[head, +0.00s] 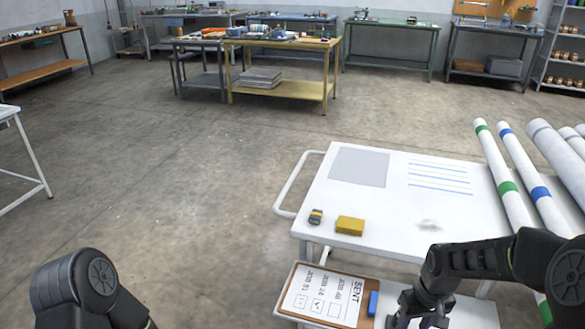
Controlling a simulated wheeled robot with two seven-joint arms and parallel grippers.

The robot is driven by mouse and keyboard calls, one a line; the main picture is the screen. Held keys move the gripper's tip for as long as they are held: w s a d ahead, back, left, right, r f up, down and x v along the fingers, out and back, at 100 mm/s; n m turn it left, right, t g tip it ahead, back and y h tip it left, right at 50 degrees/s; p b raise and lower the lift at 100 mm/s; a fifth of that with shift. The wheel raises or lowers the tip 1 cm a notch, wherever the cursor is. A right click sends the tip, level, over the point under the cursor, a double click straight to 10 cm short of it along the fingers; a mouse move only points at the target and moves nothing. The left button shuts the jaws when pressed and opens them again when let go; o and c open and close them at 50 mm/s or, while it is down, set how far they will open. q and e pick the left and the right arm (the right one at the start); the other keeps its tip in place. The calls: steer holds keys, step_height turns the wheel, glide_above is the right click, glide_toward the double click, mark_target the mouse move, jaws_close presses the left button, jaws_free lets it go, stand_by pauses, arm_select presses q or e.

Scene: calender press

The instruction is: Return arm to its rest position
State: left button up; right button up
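My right arm comes in from the right, low over the front of the white cart (392,232). Its gripper (418,320) points down beside a board with a written sheet (322,294) on the cart's lower shelf. The fingertips run into the bottom edge of the picture, so their gap and anything between them are unclear. A blue block (373,303) lies on the board's right side, left of the gripper and apart from it. My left arm shows only as a dark bent joint at the bottom left; its gripper is out of view.
Open floor (190,180) lies left of the cart.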

steer(key=s+a+f+m+t+y, duration=0.1)
steer(key=s+a+f+t+y, duration=0.1)
steer(key=a+f, duration=0.95)
steer(key=s+a+f+g+y, duration=0.1)
steer(key=s+a+f, duration=0.2)
steer(key=s+a, duration=0.2)
steer(key=s+a+f+m+g, duration=0.1)
steer(key=s+a+f, duration=0.3)
steer(key=s, duration=0.8)
steer(key=shift+s+a+m+y, duration=0.2)
steer(key=shift+a+m+y, duration=0.15)
steer(key=shift+a, duration=0.8)
